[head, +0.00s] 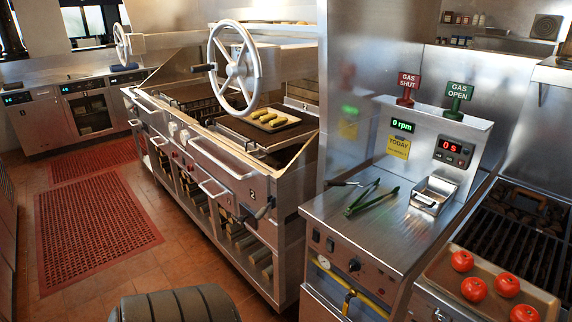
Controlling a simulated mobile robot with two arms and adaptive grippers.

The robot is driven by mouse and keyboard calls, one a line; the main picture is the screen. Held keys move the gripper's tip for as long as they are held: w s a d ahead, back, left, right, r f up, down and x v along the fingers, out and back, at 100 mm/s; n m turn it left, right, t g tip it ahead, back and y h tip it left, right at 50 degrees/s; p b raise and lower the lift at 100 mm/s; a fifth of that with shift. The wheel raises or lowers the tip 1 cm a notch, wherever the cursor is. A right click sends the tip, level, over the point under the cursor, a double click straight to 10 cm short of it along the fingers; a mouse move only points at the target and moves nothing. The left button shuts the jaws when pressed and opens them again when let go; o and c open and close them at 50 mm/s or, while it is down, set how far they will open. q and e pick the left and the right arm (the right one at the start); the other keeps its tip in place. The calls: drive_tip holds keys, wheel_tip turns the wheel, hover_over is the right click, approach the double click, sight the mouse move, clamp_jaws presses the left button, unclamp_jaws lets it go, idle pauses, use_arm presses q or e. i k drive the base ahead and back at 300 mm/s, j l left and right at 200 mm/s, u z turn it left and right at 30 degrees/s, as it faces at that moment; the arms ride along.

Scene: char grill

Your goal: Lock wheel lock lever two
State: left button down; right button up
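The near grill section has a large pale spoked wheel (234,68) with a dark side handle (203,68). Below it, at the right end of the grill's front panel, is a small plate marked 2 (252,192). A dark lever (264,209) sits just beneath this plate, slanting against the front panel; its exact set position is too small to tell. Neither of my grippers is in view, and nothing is touching the lever.
A steel counter (335,205) with green tongs (362,198) and a small steel pan (433,194) stands right of the grill. A tray (541,298) of tomatoes is at lower right. Tiled floor (190,262) with red mats (92,235) is open in front of the grill.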

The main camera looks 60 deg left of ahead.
sight(259, 216)
drive_tip(key=u, duration=2.1)
